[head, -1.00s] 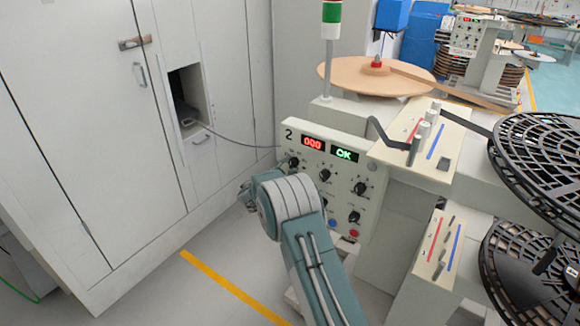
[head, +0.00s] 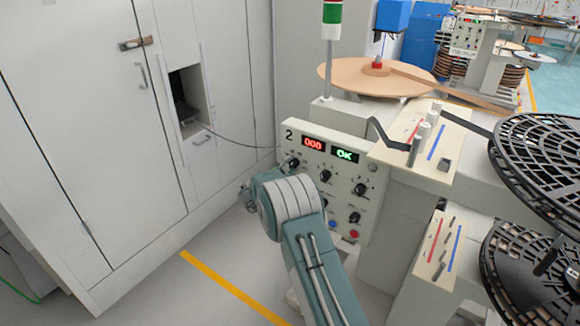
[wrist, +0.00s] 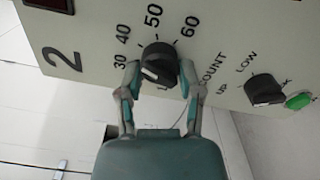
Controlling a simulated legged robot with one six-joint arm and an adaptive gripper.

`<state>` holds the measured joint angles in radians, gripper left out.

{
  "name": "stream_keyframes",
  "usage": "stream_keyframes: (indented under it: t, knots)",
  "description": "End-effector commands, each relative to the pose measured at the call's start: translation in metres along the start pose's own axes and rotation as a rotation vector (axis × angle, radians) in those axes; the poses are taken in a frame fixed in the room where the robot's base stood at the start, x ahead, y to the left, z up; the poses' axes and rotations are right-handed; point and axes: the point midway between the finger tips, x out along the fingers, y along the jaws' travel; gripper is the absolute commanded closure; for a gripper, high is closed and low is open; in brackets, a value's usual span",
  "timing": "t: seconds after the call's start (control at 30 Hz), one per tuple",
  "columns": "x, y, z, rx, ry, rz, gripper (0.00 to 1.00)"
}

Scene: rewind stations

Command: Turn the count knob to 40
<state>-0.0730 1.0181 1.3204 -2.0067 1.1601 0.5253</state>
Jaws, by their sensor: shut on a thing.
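The count knob (wrist: 158,64) is black with a white pointer line, beside the word COUNT on the cream panel. In the wrist view its scale reads 30, 40, 50 and 60, and its pointer faces lower left, nearest the 30 side, though the exact reading is hard to tell. My gripper (wrist: 158,78) is shut on this knob, with a finger on each side. In the head view the count knob (head: 293,162) shows just above my arm, below the 2 and the red display (head: 313,143) reading 000; my gripper is hidden there.
A second black knob (wrist: 264,90) and a green button (wrist: 299,100) lie to the right in the wrist view. The panel (head: 375,177) bears several other knobs. A green OK display (head: 345,155) is lit. A white cabinet (head: 75,120) stands at left.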

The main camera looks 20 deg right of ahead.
Motion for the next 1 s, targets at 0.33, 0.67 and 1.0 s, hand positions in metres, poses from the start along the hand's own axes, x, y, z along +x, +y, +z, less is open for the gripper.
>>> stream_keyframes:
  t: [0.33,0.67,1.0]
  knots:
    - [-0.001,-0.002,-0.001,-0.003,0.004,-0.003,0.18]
    - [-0.004,-0.001,0.000,-0.002,0.002,-0.001,0.18]
    - [-0.065,-0.001,-0.002,-0.004,0.005,-0.001,0.18]
